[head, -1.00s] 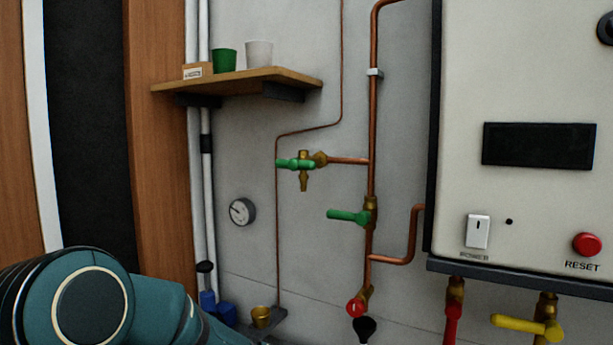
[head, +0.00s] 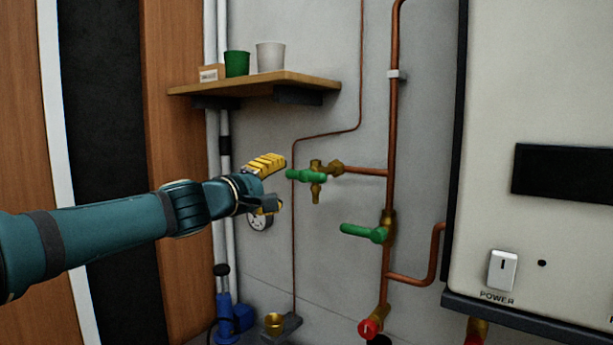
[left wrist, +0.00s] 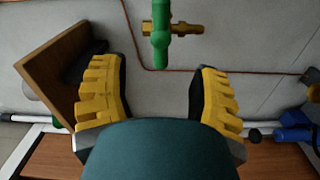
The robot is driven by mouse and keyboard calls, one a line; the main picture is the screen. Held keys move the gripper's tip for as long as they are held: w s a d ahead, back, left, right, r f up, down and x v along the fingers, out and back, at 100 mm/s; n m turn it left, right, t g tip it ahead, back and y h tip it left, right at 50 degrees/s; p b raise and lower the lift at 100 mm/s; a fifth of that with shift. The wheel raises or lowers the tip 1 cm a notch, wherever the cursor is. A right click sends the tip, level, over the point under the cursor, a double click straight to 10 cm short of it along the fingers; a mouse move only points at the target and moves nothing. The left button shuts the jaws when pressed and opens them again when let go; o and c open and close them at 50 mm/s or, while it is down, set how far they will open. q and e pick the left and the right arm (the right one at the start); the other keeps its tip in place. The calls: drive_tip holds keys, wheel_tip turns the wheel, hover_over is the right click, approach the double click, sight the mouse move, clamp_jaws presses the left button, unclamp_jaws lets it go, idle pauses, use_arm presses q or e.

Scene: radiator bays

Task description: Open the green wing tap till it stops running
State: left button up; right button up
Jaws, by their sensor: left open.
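The green wing tap (head: 306,176) sits on a brass valve on a short copper branch, with a brass spout pointing down. Its green wing lies about level in the head view. No water shows under the spout. My left gripper (head: 279,186) has yellow-padded fingers, is open and empty, and is just left of the wing, apart from it. In the left wrist view the wing (left wrist: 161,35) shows ahead, roughly centred between the open fingers (left wrist: 160,75) and beyond their tips. My right gripper is not in view.
A second green handle (head: 364,232) is on the riser below. A wooden shelf (head: 255,86) with a green cup (head: 237,63) and a white cup (head: 270,56) is above my left gripper. A gauge (head: 260,221) is partly hidden behind it. A brass cup (head: 274,323) stands low. The white boiler (head: 545,90) is right.

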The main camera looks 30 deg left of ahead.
sight(301, 177)
use_arm(q)
drive_tip(key=w, duration=0.3)
drive_tip(key=w+p, duration=0.1)
drive_tip(key=w, duration=0.2)
drive_tip(key=w+d, duration=0.1)
drive_tip(key=w, duration=0.3)
drive_tip(key=shift+w, duration=0.1)
drive_tip(key=shift+c, duration=0.4)
clamp_jaws()
